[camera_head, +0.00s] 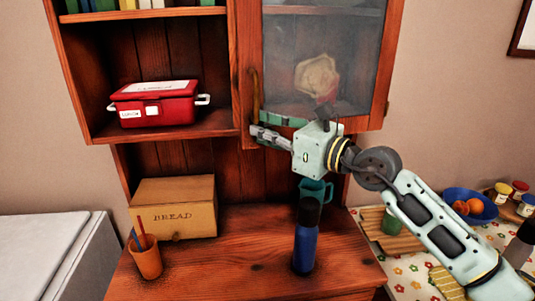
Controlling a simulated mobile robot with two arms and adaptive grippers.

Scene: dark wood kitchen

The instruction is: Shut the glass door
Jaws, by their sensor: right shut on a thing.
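The glass door (322,60) is at the upper right of the wooden cabinet, a wood frame around a hazy pane. It stands nearly flush with the cabinet; I cannot tell whether a small gap is left at its handle side. Its upright brass-coloured handle (255,90) is on the left side of the frame. My right gripper (258,130) reaches in from the right across the door's lower part, with its fingers shut at the lower end of the handle. The fingers partly hide that end. My left gripper is not in view.
A red lunch box (155,103) sits on the open shelf left of the door. Below stand a bread box (175,207), an orange cup (146,258), a blue bottle (306,237) and a teal mug (316,190). A blue fruit bowl (468,204) is on the right table.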

